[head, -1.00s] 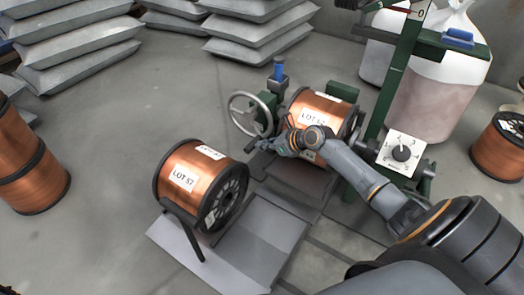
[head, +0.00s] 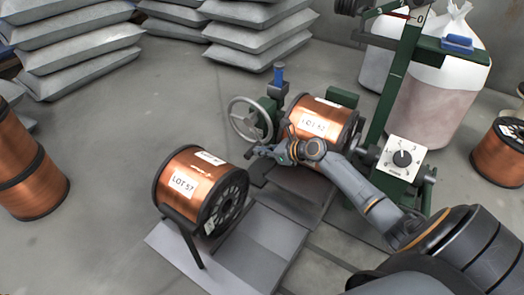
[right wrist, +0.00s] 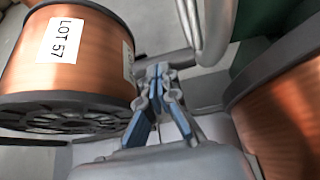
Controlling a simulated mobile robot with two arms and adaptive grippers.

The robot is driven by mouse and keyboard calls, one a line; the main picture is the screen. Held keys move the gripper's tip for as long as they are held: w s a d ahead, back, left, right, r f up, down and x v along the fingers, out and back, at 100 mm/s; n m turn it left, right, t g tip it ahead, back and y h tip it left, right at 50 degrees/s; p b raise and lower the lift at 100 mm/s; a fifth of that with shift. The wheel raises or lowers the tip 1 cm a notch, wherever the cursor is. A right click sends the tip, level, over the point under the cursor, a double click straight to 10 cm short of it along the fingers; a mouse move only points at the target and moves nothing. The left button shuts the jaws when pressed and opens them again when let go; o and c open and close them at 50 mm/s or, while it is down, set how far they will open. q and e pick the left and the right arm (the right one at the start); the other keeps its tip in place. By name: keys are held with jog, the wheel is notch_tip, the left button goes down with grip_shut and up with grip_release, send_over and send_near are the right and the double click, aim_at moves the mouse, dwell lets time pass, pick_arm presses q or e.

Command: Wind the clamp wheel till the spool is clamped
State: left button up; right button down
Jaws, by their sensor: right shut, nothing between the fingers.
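The grey clamp wheel (head: 247,119) stands on the left side of the green machine. A copper spool (head: 309,126) with a white LOT label sits in the machine, just right of the wheel. My right gripper (head: 256,152) is shut and empty, just below the wheel's rim and in front of the machine. In the right wrist view its blue-grey fingers (right wrist: 158,72) are together, and the wheel's pale rim (right wrist: 212,35) rises just beyond and to the right of them. Whether they touch the rim is unclear. My left gripper is out of view.
The LOT 57 spool (head: 203,190) rests on a stand at front left, close to my right gripper. A dial panel (head: 403,157) is on the machine's right. Stacked bags (head: 258,35) and white sacks (head: 432,85) stand behind. The floor at left is mostly clear.

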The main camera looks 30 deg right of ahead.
aim_at(252, 154)
jog(key=shift+w+a+f+t, duration=0.1)
jog(key=shift+f+t, duration=0.15)
jog(key=shift+t, duration=0.15)
jog(key=shift+t+y, duration=0.3)
jog(key=shift+y, duration=0.1)
jog(key=shift+w+a+f+p, duration=0.35)
jog(key=shift+w+f+p, duration=0.1)
jog(key=shift+w+f, duration=0.3)
jog(key=shift+w+a+f+p, duration=0.35)
jog(key=shift+w+f, duration=0.2)
jog(key=shift+w, duration=0.25)
jog(key=shift+p+x, duration=0.3)
jog(key=shift+x, duration=1.35)
jog(key=shift+w, duration=0.1)
jog(key=shift+d, duration=0.1)
